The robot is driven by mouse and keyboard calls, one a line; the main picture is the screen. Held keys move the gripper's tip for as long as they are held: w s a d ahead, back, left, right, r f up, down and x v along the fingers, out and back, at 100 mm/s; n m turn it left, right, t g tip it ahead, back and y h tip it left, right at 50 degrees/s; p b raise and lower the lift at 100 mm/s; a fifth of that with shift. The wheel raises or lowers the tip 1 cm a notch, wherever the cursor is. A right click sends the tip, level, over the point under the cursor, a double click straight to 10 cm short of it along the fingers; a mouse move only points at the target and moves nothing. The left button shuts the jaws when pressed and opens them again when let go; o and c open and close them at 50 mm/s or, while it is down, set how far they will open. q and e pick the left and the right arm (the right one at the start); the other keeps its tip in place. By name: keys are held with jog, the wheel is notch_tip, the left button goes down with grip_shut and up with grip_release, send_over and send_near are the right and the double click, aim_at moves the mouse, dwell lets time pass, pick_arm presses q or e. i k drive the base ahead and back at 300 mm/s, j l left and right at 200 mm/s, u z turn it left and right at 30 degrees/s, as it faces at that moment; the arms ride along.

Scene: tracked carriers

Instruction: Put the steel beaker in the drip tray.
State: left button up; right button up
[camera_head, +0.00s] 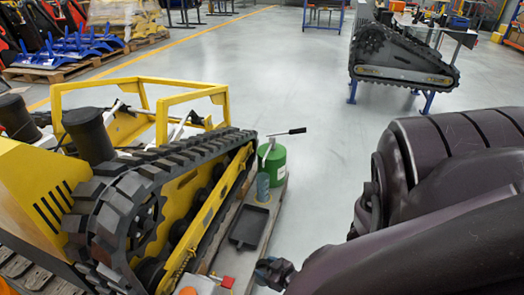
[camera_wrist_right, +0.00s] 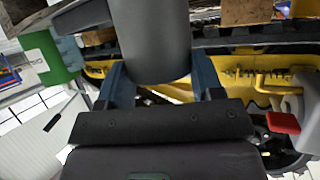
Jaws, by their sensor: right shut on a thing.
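The steel beaker (camera_wrist_right: 150,40) is a smooth grey cylinder in the right wrist view. It sits between the two blue fingers of my right gripper (camera_wrist_right: 160,80), which is shut on it. In the head view my right gripper (camera_head: 272,271) is low in the middle, in front of and slightly right of the drip tray; I cannot make out the beaker there. The drip tray (camera_head: 250,228) is a shallow, dark square pan lying on the pallet beside the yellow tracked carrier. It looks empty. My left gripper is not in view.
A green canister (camera_head: 275,163) and a blue-grey cylinder (camera_head: 262,187) stand just behind the tray. The carrier's black track (camera_head: 150,185) rises close on the tray's left. A red item (camera_head: 227,282) lies near the front. Open grey floor (camera_head: 320,150) lies to the right.

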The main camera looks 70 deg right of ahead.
aim_at(252, 222)
jog(key=l+u, duration=0.1)
jog(key=l, duration=0.3)
jog(key=k+l+u, duration=0.1)
jog(key=l, duration=0.3)
jog(key=k+l, duration=0.15)
jog(key=l, duration=0.25)
jog(key=k+l+u, duration=0.15)
jog(key=l, duration=0.25)
jog(key=l+u, duration=0.1)
jog(key=l, duration=0.3)
jog(key=k+l+u, duration=0.1)
jog(key=l, duration=0.25)
jog(key=k, duration=0.05)
